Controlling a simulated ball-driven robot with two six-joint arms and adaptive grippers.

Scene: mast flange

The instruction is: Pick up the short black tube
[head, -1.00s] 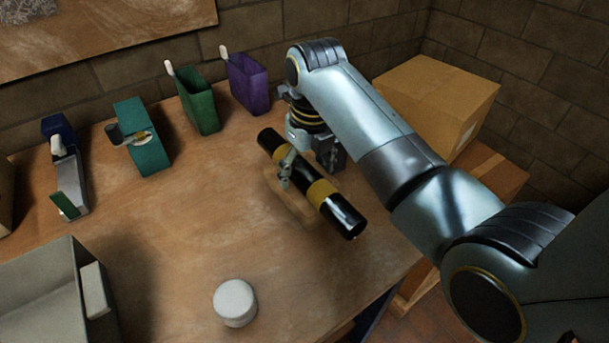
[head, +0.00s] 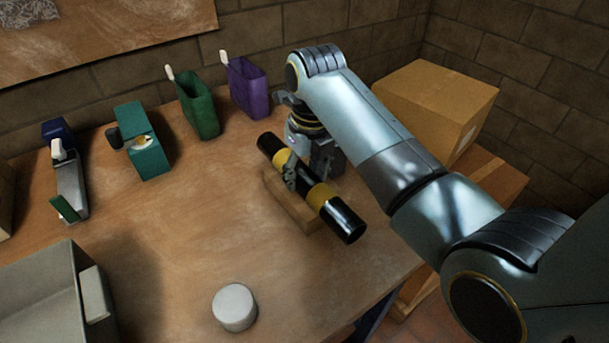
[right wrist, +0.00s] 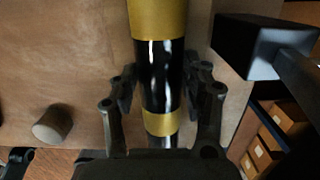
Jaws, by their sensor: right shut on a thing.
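The short black tube (head: 305,178) has yellow bands and lies slantwise over a wooden block (head: 281,196) near the table's right side. My right gripper (head: 291,170) is shut around the tube's middle. In the right wrist view, its two fingers (right wrist: 163,95) stand on either side of the tube (right wrist: 161,75), by the black stretch between two yellow bands. I cannot tell whether the tube touches the block. My left gripper is not in the head view.
A white round lid (head: 234,306) stands at the front. A grey bin (head: 40,295) is front left. A teal dispenser (head: 144,150), green holder (head: 199,105) and purple holder (head: 248,87) line the back. A cardboard box (head: 437,103) stands beyond my right arm.

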